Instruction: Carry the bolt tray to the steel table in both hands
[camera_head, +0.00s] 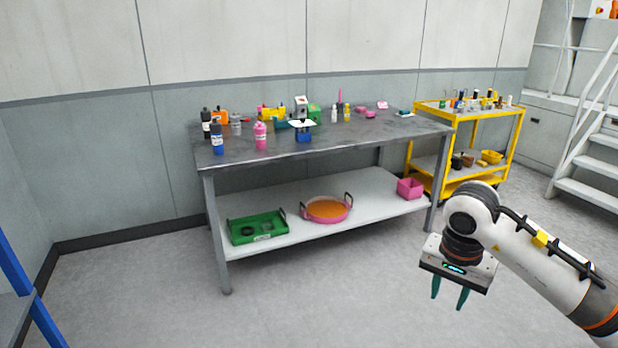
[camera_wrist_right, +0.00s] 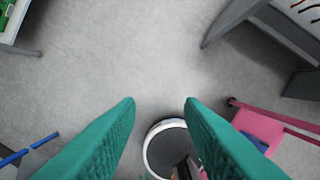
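A green tray (camera_head: 258,229) with dark handles at both ends and dark round items in it sits on the lower shelf of the steel table (camera_head: 330,146). It looks like the bolt tray; its contents are too small to tell. The table stands against the wall, its top crowded along the back. My right gripper (camera_head: 448,301) hangs in the free space in front of the table's right end, pointing down, apart from everything. In the right wrist view its green fingers (camera_wrist_right: 161,101) are spread with only floor between the tips. My left gripper is not in view.
A round pink pan (camera_head: 327,209) and a pink bin (camera_head: 410,188) share the lower shelf. Bottles, including a blue one (camera_head: 217,144), stand on the tabletop. A yellow cart (camera_head: 428,152) is at the right, with stairs beyond. The table's front middle and the floor before it are clear.

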